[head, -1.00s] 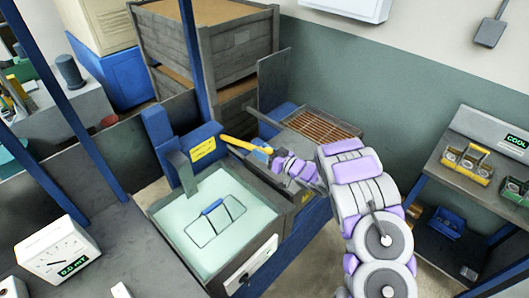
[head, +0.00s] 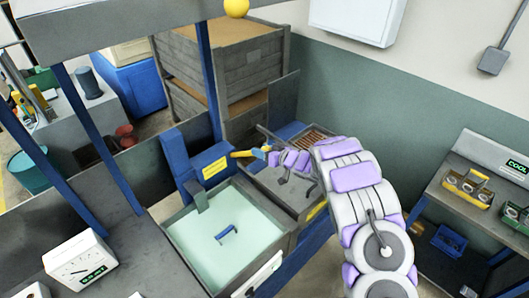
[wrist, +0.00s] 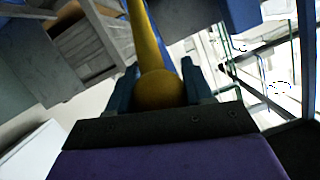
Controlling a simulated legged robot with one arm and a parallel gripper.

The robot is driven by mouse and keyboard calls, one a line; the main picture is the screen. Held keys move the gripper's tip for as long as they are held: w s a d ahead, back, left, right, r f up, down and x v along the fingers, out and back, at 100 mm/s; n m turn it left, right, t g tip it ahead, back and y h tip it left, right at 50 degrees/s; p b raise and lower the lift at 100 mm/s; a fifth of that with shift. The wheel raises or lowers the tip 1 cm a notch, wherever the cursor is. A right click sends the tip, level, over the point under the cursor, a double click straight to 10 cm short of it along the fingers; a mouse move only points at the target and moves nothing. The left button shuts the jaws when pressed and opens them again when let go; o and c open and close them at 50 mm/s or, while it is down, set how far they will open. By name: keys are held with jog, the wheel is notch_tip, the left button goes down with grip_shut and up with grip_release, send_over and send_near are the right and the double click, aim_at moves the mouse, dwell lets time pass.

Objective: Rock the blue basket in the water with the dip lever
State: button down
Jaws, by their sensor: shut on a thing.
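The blue basket sits in the tank of pale green water (head: 195,245). Only its blue handle (head: 227,233) shows above the surface; the rest is hidden under the water. The dip lever (head: 243,154) is a yellow bar running out from the blue housing (head: 205,165) behind the tank. My gripper (head: 267,152) is shut on the lever's outer end, above and to the right of the tank. In the wrist view, the lever's round yellow knob (wrist: 160,90) sits between my two dark blue fingers.
A grey tray with a brown grate (head: 312,140) lies behind my gripper. Wooden crates (head: 235,70) are stacked behind. A shelf with yellow baskets (head: 470,188) stands at right.

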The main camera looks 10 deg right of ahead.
jog(key=shift+w+r, duration=0.1)
jog(key=shift+r, duration=0.1)
jog(key=shift+c, duration=2.4)
grip_release()
jog(key=shift+w+f, duration=0.1)
jog(key=b+v, duration=0.1)
jog(key=v, duration=1.6)
jog(key=shift+d, duration=0.2)
jog(key=shift+b, duration=0.3)
